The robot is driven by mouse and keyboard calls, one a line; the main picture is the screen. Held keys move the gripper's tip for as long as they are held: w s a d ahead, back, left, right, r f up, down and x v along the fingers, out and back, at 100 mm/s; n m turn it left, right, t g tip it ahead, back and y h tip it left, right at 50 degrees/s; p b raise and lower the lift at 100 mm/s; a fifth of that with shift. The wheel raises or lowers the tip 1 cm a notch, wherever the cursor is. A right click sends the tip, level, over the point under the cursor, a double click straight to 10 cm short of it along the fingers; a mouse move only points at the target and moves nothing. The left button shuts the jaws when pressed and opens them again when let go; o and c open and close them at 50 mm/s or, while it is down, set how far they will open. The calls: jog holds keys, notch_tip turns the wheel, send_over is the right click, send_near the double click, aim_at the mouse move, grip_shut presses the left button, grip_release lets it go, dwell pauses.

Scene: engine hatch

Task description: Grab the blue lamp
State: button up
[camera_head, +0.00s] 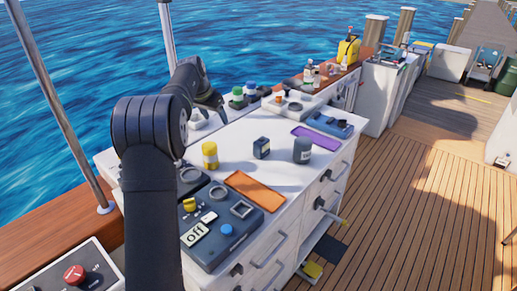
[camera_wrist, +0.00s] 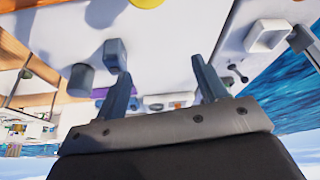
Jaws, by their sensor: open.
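A small dark blue boxy item (camera_head: 262,147) stands upright on the white counter, between a yellow canister (camera_head: 209,155) and a grey canister (camera_head: 303,150). It is the likeliest blue lamp, but its details are too small to be sure. In the wrist view the blue item (camera_wrist: 115,55) appears near the tip of the left finger, apparently farther off, with the grey canister (camera_wrist: 80,80) to its left. My gripper (camera_head: 212,108) is open and empty above the far side of the counter. In the wrist view its two fingers (camera_wrist: 160,66) are spread with nothing between them.
An orange tray (camera_head: 254,191) and a purple tray (camera_head: 315,137) lie on the counter. A dark control panel (camera_head: 215,235) with a blue button is at the near end. A blue device (camera_head: 330,123) and several jars stand farther back. Bare counter surrounds the blue item.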

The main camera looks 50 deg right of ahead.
jog(key=r+m+y, duration=0.1)
jog(key=r+m, duration=0.1)
send_over(261, 140)
jog(key=a, duration=0.4)
jog(key=shift+g, duration=0.3)
jog(key=x, duration=1.2)
jog(key=shift+s+f, duration=0.2)
jog(key=shift+x, duration=2.75)
jog(key=shift+w+a, duration=0.1)
jog(key=shift+a, duration=0.1)
jog(key=shift+c, duration=0.4)
jog(key=c, duration=1.1)
